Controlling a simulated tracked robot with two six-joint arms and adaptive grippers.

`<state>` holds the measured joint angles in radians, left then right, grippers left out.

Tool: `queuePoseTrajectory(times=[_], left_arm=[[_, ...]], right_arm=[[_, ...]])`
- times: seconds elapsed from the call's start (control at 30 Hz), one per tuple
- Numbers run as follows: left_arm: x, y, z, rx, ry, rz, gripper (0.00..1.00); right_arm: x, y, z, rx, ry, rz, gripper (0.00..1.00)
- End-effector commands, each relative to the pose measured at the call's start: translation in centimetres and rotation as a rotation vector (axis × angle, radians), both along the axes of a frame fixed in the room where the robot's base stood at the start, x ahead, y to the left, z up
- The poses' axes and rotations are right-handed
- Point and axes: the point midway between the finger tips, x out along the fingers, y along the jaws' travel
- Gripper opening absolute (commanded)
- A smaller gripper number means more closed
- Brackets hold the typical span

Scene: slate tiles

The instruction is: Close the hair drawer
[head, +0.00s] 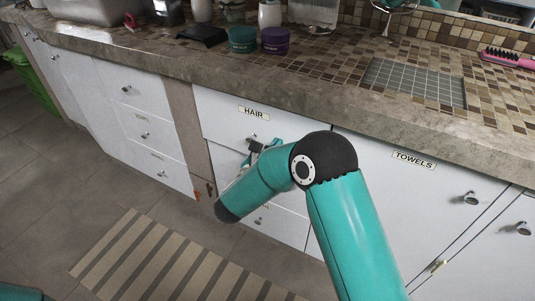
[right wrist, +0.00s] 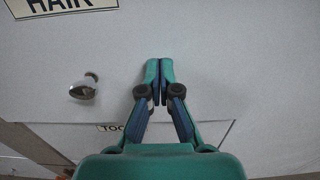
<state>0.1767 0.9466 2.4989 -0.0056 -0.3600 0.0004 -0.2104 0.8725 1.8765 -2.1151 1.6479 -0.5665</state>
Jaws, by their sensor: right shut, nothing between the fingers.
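The hair drawer (head: 222,112) is a white front under the counter, with a HAIR label (head: 254,113) and a small metal knob (head: 251,138). It looks flush or nearly so in the head view; I cannot tell if a small gap remains. In the right wrist view the drawer front (right wrist: 210,60) fills the upper part, its knob (right wrist: 84,87) left of the fingers. My right gripper (head: 256,149) is shut and empty, its tips (right wrist: 160,64) at or very near the drawer front, right of the knob. My forearm hides part of the drawer. My left gripper is out of view.
A lower drawer with a partly hidden label (right wrist: 111,128) lies beneath. The towels cupboard door (head: 400,190) is at the right, white drawers (head: 130,120) at the left. Purple and teal tubs (head: 275,40) stand on the counter (head: 330,100). A striped mat (head: 150,255) lies on the floor.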

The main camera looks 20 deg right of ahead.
Motion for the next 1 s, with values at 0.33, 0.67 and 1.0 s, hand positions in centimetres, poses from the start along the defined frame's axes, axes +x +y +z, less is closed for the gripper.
queuePoseTrajectory(times=[0.33,0.67,1.0], left_arm=[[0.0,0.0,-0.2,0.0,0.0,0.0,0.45],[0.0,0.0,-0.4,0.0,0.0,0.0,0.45],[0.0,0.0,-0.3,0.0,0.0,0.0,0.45]], right_arm=[[1.3,-1.9,0.2,-0.002,-0.004,-0.002,0.0],[0.9,-0.9,0.2,-0.002,-0.007,-0.001,0.0],[-2.8,4.5,0.1,-0.005,0.005,0.006,0.0]])
